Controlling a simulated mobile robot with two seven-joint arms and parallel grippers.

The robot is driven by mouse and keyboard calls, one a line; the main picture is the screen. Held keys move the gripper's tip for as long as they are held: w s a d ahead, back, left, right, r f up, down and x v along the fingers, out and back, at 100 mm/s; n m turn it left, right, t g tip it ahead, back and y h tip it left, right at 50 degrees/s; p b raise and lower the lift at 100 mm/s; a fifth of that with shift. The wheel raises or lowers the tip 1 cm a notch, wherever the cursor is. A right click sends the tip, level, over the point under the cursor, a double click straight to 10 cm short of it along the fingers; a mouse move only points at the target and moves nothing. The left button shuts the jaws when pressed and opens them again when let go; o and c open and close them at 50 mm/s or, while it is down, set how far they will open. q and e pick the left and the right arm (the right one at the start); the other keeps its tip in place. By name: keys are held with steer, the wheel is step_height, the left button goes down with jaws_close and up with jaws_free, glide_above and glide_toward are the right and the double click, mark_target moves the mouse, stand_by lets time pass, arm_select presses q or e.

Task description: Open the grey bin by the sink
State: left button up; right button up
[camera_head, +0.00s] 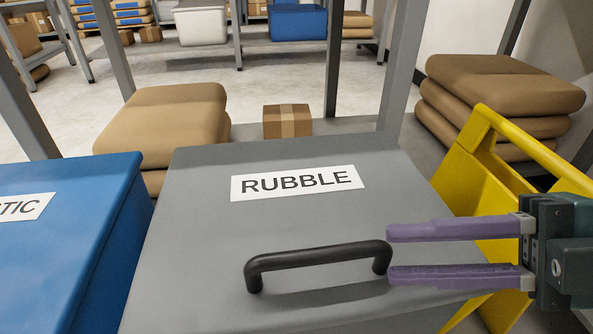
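The grey bin (200,240) stands in the lower middle, its flat lid shut. A white label reading "RUBBLE" (297,183) is on the lid. A black bar handle (315,258) is fixed near the lid's front edge. My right gripper (389,254) comes in from the right with two purple fingers apart. Its fingertips are at the handle's right end, one on the far side and one on the near side in the picture; I cannot tell if they touch it. No sink shows. My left gripper is not in view.
A blue bin (70,235) with a label ending "TIC" stands close at left. A yellow object (470,185) stands at right beside the bin. Brown sacks (165,115) (500,85) and a cardboard box (287,121) lie behind, among grey rack posts (402,65).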

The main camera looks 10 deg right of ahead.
mark_target(351, 255)
steer(key=b+x, duration=0.2)
steer(key=x, duration=0.6)
steer(key=shift+a, duration=0.15)
steer(key=shift+c, duration=0.4)
jaws_close()
stand_by(0.7)
